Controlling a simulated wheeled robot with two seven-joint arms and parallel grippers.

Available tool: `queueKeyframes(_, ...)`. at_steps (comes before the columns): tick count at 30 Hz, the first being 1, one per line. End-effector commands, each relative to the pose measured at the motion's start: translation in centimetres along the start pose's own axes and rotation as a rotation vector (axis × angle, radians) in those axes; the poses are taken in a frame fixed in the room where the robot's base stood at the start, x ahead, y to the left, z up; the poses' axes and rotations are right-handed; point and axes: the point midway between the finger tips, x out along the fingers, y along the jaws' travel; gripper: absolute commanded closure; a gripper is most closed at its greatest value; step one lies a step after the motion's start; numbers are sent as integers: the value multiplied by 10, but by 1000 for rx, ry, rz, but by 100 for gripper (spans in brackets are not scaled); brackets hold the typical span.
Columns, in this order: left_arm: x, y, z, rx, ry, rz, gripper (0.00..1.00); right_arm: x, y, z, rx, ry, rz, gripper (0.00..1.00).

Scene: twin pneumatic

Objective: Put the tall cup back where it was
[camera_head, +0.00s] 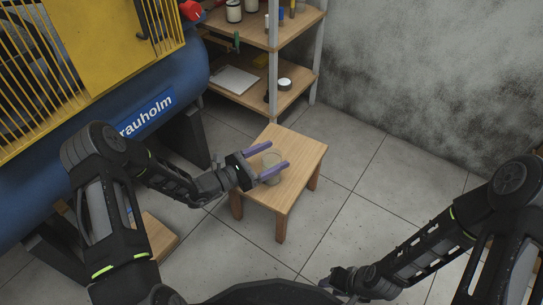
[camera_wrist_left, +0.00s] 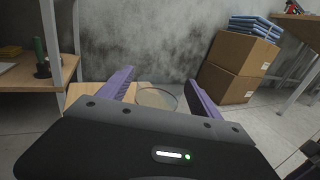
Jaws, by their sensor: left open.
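A clear, see-through tall cup (camera_head: 271,167) stands upright on a small wooden table (camera_head: 297,150). My left gripper (camera_head: 273,162) is open, with its two purple fingers on either side of the cup. In the left wrist view the cup's round rim (camera_wrist_left: 156,98) shows between the open fingers (camera_wrist_left: 158,88), with a gap visible on each side. The lower part of the cup is hidden there by the gripper body. My right gripper (camera_head: 338,281) is low at the bottom of the head view, away from the table, and its fingers are not clear.
A blue and yellow compressor (camera_head: 150,75) stands left of the table. A wooden shelf (camera_head: 262,88) with cans and small items is behind it. Cardboard boxes (camera_wrist_left: 240,55) show in the left wrist view. The tiled floor right of the table is clear.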

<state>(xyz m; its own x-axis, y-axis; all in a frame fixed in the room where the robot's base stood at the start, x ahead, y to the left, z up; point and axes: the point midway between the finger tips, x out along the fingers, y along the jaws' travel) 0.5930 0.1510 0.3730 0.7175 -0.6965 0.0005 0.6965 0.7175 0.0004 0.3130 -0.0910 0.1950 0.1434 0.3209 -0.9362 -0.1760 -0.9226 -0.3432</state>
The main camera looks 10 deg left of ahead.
Motion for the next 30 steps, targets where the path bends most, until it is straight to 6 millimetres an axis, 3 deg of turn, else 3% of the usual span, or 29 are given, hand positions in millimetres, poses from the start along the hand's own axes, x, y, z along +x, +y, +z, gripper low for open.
queueKeyframes(6,0,0,5,1,0,0,26,-3,-1,0,0,-1,0,66)
queueKeyframes(10,-12,1,5,0,1,2,26,-6,-2,1,-1,-1,1,66)
queueKeyframes(24,-102,1,5,-1,1,3,26,-31,-10,3,-3,-10,3,66)
queueKeyframes(30,-119,0,3,0,0,0,26,-34,-11,3,-3,-12,3,66)
